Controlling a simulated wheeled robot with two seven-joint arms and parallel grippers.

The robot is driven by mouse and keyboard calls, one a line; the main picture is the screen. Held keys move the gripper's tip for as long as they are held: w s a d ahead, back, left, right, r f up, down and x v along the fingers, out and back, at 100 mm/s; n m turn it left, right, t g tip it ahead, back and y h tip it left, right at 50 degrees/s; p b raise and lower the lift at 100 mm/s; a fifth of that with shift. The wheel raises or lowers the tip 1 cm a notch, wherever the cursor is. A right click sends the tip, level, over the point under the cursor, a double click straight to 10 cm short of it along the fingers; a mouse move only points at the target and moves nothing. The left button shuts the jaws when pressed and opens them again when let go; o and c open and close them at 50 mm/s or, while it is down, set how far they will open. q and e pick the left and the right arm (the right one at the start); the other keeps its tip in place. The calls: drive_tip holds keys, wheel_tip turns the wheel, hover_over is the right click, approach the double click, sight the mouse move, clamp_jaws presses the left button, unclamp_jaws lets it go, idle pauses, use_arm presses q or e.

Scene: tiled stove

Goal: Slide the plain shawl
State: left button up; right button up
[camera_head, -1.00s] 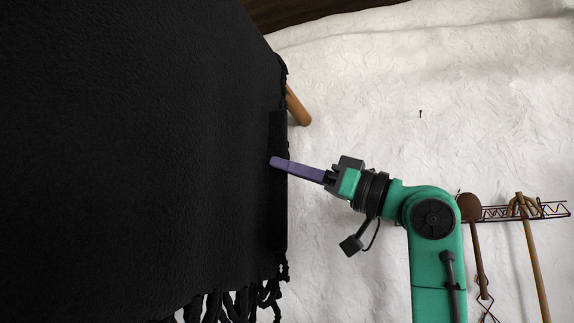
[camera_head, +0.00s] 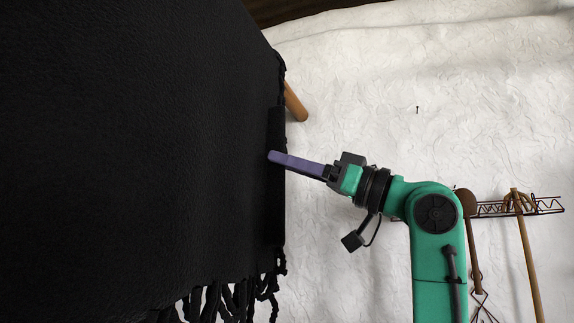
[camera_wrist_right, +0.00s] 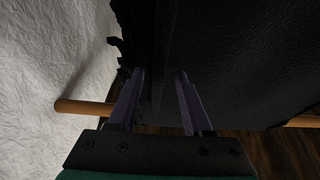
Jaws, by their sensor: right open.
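The plain black shawl (camera_head: 130,150) hangs over a wooden rod (camera_head: 295,103) and fills the left of the head view. Dark fringe (camera_head: 235,300) hangs along its lower edge. My right gripper (camera_head: 273,157) is at the shawl's right edge, its purple fingers pointing left. In the right wrist view the shawl (camera_wrist_right: 240,60) lies ahead, and the two fingers (camera_wrist_right: 160,75) stand apart with the shawl's dark edge between or just beyond them; I cannot tell which. My left gripper is not in view.
A rough white wall (camera_head: 380,70) stands behind. At the lower right, a dark wire rack (camera_head: 530,206) holds long-handled tools, one with a brown round head (camera_head: 465,201).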

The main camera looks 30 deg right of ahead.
drive_tip(key=b+v, duration=0.5)
drive_tip(key=v, duration=0.9)
drive_tip(key=shift+b, duration=0.35)
drive_tip(key=shift+a, duration=0.1)
